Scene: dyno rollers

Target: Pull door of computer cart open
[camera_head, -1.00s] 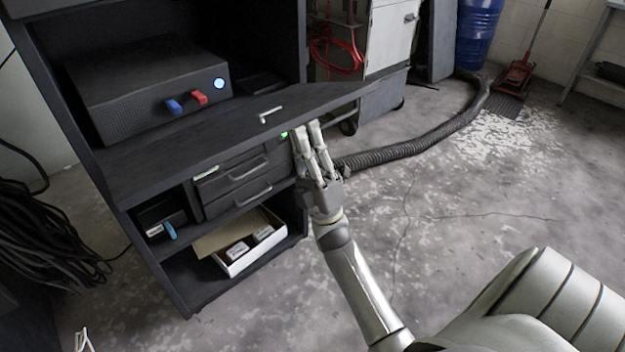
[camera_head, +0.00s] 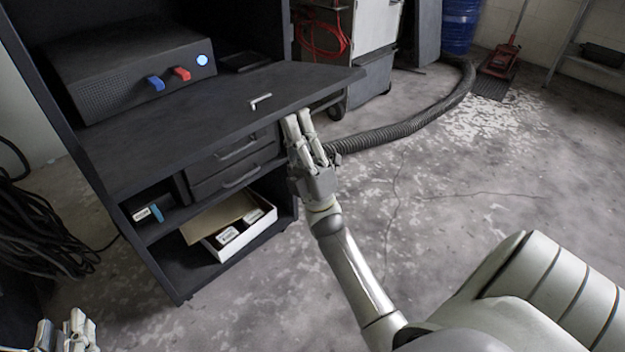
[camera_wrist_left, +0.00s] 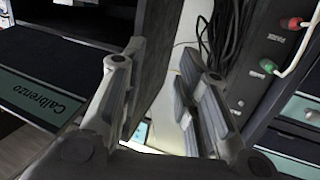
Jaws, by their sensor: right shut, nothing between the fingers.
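The dark computer cart (camera_head: 170,150) stands at the left in the head view. A flat dark panel with a small silver handle (camera_head: 260,101) juts out level from it, above two drawers (camera_head: 235,165) with bar handles. I cannot tell whether this panel is the door. My right gripper (camera_head: 297,122) is shut and empty, its fingertips by the panel's right front underside; contact is unclear. My left gripper (camera_head: 75,325) is at the bottom left corner, away from the panel. In the left wrist view its fingers (camera_wrist_left: 160,60) are apart with nothing between them.
A black box (camera_head: 135,75) with blue and red plugs sits inside the cart. An open carton (camera_head: 215,240) lies on the bottom shelf. Dark cables (camera_head: 40,225) hang at the left. A thick hose (camera_head: 410,128) crosses the floor. The floor at right is largely clear.

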